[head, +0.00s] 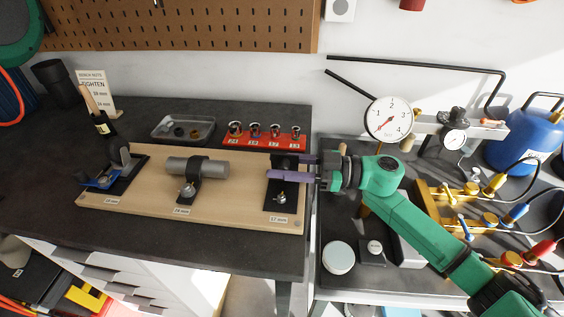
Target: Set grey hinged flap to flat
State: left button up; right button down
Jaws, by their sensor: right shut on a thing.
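A wooden board (236,205) on the bench carries three fixtures. My right gripper (285,167) reaches in from the right at the fixture labelled 17 mm. Its two purple fingers are shut on a dark part of that fixture, and they hide much of it. A black plate (272,199) with a metal nut (280,196) shows in front of the fingers. A grey upright piece (125,154) stands at the left fixture, beside a small blue part (103,181). I cannot tell for certain which piece is the grey hinged flap. My left gripper is not in view.
A grey cylinder (197,166) sits in the middle fixture. Behind the board are a metal tray (183,129) and a red socket holder (262,137). A round gauge (389,118) and brass valves (446,196) stand on the right, near my right arm.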

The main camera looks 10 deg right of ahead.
jog(key=m+p, duration=0.1)
jog(key=p, duration=0.1)
jog(key=w+m+p, duration=0.1)
jog(key=p, duration=0.1)
jog(key=m+p, duration=0.2)
jog(key=shift+w+d+r+p, duration=0.25)
jog(key=shift+w+r+p, duration=0.05)
jog(key=shift+p, duration=0.1)
jog(key=shift+w+d+f+m+p, duration=0.2)
jog(key=shift+w+m+p, duration=0.3)
jog(key=shift+m+p, duration=0.6)
jog(key=shift+f, duration=0.1)
jog(key=c, duration=0.6)
grip_release()
jog(key=shift+o, duration=0.2)
